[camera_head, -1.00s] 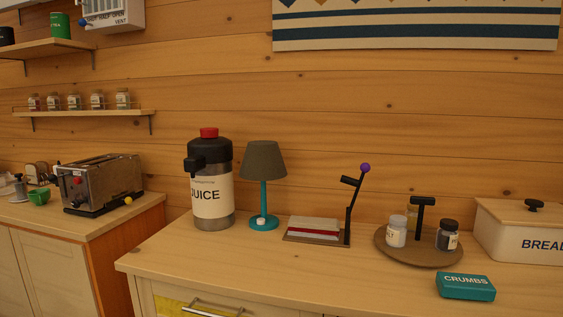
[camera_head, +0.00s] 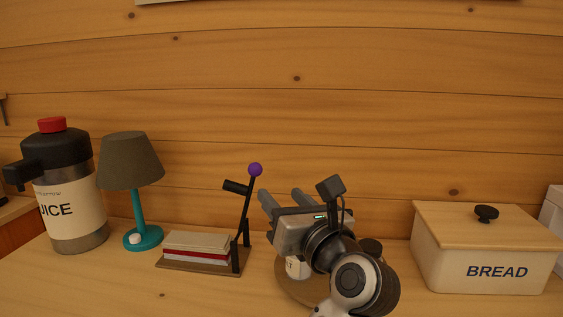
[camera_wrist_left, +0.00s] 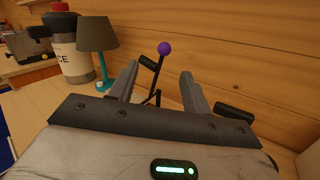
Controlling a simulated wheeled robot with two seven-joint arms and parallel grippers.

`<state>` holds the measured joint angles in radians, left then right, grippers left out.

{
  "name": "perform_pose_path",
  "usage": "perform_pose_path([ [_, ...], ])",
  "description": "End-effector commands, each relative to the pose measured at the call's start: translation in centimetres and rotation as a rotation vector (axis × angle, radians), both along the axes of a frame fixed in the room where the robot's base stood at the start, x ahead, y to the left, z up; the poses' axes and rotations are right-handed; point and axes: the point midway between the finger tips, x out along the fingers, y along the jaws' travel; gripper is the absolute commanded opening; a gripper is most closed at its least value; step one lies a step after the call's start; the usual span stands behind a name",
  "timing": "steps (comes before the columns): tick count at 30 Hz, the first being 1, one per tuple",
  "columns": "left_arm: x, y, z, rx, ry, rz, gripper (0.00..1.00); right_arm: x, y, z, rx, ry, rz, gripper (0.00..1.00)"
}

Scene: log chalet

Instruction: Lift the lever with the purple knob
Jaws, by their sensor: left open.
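The purple knob (camera_head: 255,169) tops a thin black lever (camera_head: 245,205), which stands tilted a little right at the right end of a brown base (camera_head: 205,264). A black side handle (camera_head: 237,187) sticks out left below the knob. My left gripper (camera_head: 280,200) is open and empty, just right of the lever, its fingers pointing toward the back wall. In the left wrist view, the purple knob (camera_wrist_left: 165,48) and upper lever show between the two spread fingers (camera_wrist_left: 158,82), beyond their tips. The lever's foot is hidden there. My right gripper is not seen.
A teal lamp (camera_head: 145,237) and a juice dispenser (camera_head: 75,205) stand left of the lever. A round wooden tray (camera_head: 300,292) with jars is partly hidden behind my left arm. A bread box (camera_head: 480,265) stands at the right. The front left counter is clear.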

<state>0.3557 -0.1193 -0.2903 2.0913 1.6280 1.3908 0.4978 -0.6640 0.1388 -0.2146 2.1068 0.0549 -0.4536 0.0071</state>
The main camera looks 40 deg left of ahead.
Motion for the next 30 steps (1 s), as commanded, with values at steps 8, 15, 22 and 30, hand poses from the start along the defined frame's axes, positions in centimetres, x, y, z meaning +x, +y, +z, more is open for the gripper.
perform_pose_path([
  [8,1.2,1.3,-0.3,-0.121,-0.019,-0.011,0.48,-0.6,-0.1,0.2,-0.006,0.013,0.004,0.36],
  [15,3.4,5.7,-0.2,-0.116,-0.017,-0.009,0.48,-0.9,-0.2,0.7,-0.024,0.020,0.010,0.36],
  [22,5.7,10.1,-0.2,-0.116,-0.017,-0.008,0.48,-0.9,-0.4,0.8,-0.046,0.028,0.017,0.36],
  [30,7.4,13.3,-0.4,-0.118,-0.019,-0.012,0.48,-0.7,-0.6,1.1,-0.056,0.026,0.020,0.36],
])
